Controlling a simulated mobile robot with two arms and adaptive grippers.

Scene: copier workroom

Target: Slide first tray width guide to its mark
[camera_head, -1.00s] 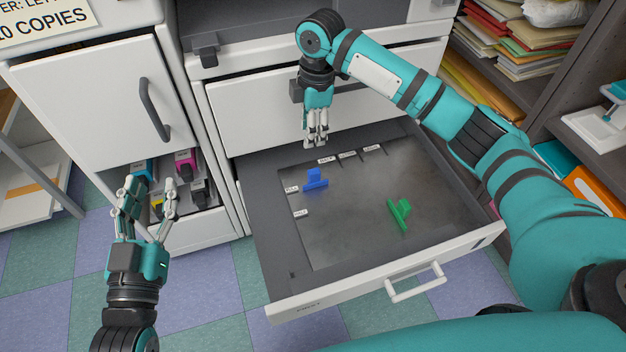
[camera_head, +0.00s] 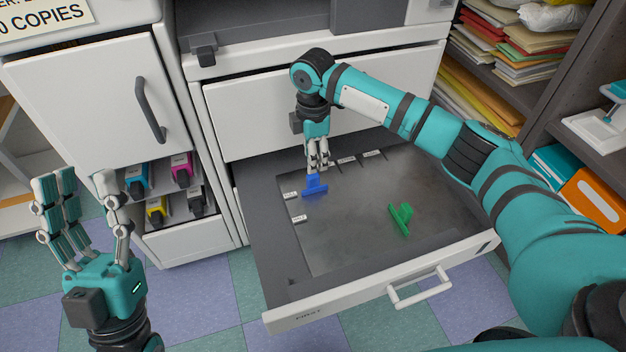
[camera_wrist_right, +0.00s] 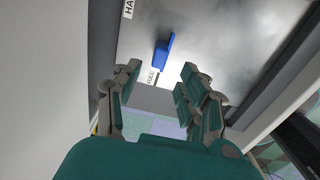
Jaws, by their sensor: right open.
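The open tray (camera_head: 345,285) holds a blue guide (camera_head: 314,188) near its back left corner and a green guide (camera_head: 401,218) right of the middle. Small white labels line the tray's left and back edges. My right gripper (camera_head: 318,168) is open, fingers down, just above and behind the blue guide. In the right wrist view the blue guide (camera_wrist_right: 163,52) lies beyond the gap between the open fingers (camera_wrist_right: 160,82); no contact is clear. My left gripper (camera_head: 82,180) is open and empty, fingers up, left of the tray.
A closed drawer (camera_head: 270,118) sits above the tray. At left, a cabinet door (camera_head: 95,90) stands over several toner cartridges (camera_head: 157,208). Shelves with paper stacks (camera_head: 510,60) and orange and teal boxes (camera_head: 598,198) stand at right.

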